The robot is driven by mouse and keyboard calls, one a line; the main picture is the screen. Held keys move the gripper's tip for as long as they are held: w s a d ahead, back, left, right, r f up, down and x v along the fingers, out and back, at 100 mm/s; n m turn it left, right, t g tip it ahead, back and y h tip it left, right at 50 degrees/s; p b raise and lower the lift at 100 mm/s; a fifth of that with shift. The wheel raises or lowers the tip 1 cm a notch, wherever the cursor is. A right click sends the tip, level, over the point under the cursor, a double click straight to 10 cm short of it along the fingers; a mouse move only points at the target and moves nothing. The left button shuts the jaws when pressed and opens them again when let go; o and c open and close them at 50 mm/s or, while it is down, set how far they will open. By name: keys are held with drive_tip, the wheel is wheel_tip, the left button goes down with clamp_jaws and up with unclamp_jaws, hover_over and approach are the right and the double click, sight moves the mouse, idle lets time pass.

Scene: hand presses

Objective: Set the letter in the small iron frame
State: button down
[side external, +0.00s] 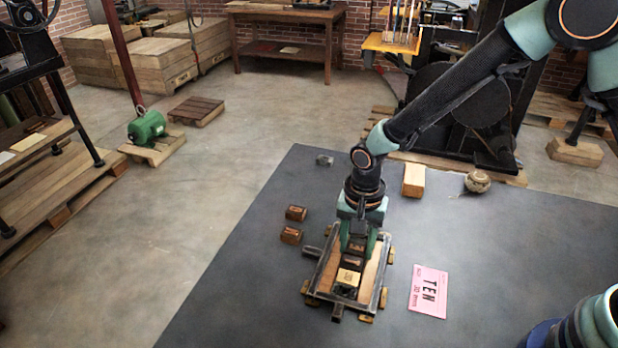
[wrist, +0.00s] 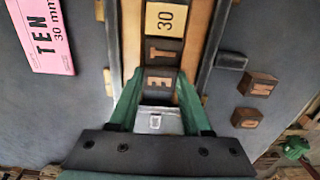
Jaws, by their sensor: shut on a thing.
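The small iron frame (side external: 382,275) lies on the dark mat, with dark bars around a wooden bed; part of it shows in the wrist view (wrist: 211,48). Inside it, a pale block marked 30 (side external: 348,276) and a dark T block (wrist: 163,50) stand in a row. My gripper (side external: 357,243) points down over the far part of the frame. Its green fingers are shut on the dark E block (wrist: 159,80), in line beyond the T block. I cannot tell if the E block rests on the bed. Two loose letter blocks (side external: 296,213) (side external: 290,235) lie left of the frame.
A pink card reading TEN 30 mm (side external: 428,291) lies right of the frame. Behind are a wooden block (side external: 414,180), a round ball-like thing (side external: 477,181) and a small grey piece (side external: 324,160). The mat's front left is clear.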

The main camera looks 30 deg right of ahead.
sight(356, 247)
drive_tip(key=shift+s+f, duration=0.1)
drive_tip(key=shift+f, duration=0.65)
drive_tip(key=shift+c, duration=1.8)
unclamp_jaws()
drive_tip(key=shift+d, duration=0.1)
wheel_tip(356, 247, up, 12)
drive_tip(key=s+d+r+n+t, duration=0.2)
drive_tip(key=s+d+r+n, duration=0.2)
drive_tip(key=d+r, duration=0.3)
drive_tip(key=s+d+r+n+t, duration=0.3)
drive_tip(key=s+d+r+n, duration=0.1)
drive_tip(key=d+r, duration=0.3)
drive_tip(key=d+n, duration=0.1)
drive_tip(key=d, duration=0.1)
drive_tip(key=shift+s+d+t, duration=0.2)
drive_tip(key=shift+d+t, duration=0.1)
